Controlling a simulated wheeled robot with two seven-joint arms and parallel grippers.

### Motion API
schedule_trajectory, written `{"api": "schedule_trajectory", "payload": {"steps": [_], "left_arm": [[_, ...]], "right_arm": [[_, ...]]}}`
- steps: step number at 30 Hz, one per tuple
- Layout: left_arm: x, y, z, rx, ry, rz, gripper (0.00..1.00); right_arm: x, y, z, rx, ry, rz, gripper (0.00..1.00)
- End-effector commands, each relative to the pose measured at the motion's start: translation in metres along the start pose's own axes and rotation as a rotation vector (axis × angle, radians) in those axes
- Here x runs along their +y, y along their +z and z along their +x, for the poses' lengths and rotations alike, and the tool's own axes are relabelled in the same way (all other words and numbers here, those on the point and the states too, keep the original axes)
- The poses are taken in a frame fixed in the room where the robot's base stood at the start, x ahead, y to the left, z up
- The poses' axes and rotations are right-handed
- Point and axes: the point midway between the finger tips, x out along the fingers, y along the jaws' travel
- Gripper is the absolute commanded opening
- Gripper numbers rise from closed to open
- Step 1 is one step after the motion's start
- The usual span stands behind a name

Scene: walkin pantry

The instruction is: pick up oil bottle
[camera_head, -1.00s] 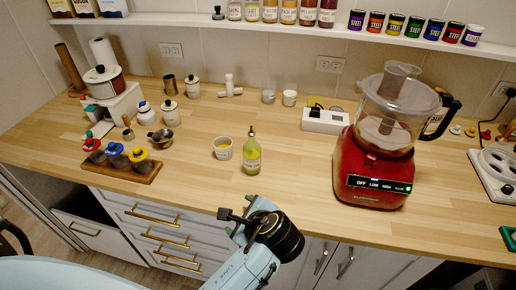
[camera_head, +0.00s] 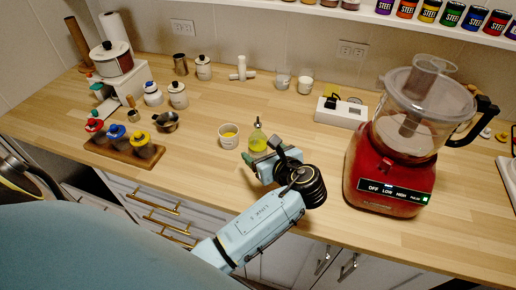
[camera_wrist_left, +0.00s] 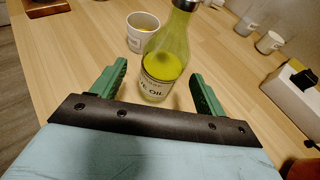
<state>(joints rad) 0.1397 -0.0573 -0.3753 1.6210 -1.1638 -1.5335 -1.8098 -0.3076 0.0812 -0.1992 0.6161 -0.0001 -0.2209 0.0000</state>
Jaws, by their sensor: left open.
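The oil bottle (camera_head: 257,138) is clear glass with yellow-green oil and stands upright on the wooden counter. My left gripper (camera_head: 260,160) is at the near side of the bottle and hides its lower part in the head view. In the left wrist view, the bottle (camera_wrist_left: 165,62) shows its label and stands just ahead of and between the green fingers of the open left gripper (camera_wrist_left: 160,90). There is a gap between the bottle and each finger. My right gripper is not in view.
A white cup (camera_head: 229,136) stands close to the left of the bottle. A red food processor (camera_head: 390,165) stands to the right. A wooden rack of colored-lid jars (camera_head: 124,153) is at the left. The counter behind the bottle is mostly clear.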

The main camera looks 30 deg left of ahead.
Motion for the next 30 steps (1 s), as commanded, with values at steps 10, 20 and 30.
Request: {"api": "schedule_trajectory", "payload": {"steps": [10,20,30], "left_arm": [[-0.002,0.003,0.039,0.0,0.002,0.001,0.74],[-0.002,0.003,0.052,0.001,-0.001,0.0,0.74],[-0.002,0.003,0.052,0.002,-0.001,0.0,0.3]], "right_arm": [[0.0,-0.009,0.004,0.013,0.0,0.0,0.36],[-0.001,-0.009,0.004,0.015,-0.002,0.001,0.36],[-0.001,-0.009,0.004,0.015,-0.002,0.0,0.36]]}}
